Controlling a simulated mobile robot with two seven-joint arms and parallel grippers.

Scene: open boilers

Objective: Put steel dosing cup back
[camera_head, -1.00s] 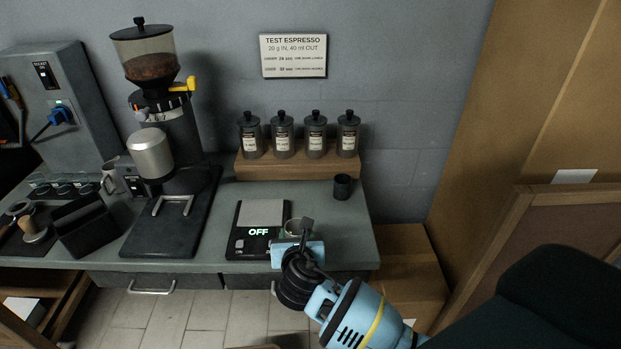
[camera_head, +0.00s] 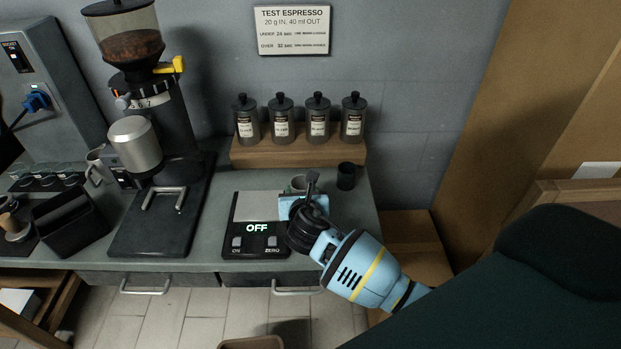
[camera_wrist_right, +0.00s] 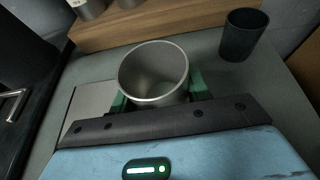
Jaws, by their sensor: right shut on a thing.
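The steel dosing cup (camera_wrist_right: 154,75) is a round, open-topped metal cup. In the right wrist view it sits upright between the green fingers of my right gripper (camera_wrist_right: 156,98), which is shut on it. In the head view the cup (camera_head: 299,184) shows only in part behind my right gripper (camera_head: 300,195), at the right side of the scale. Whether the cup touches the counter cannot be told. My left gripper is not in view.
A scale (camera_head: 257,241) reading OFF lies left of my gripper. A dark cup (camera_head: 346,176) stands right of it. Several lidded jars stand on a wooden shelf (camera_head: 299,153) behind. The grinder (camera_head: 165,135) stands at left.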

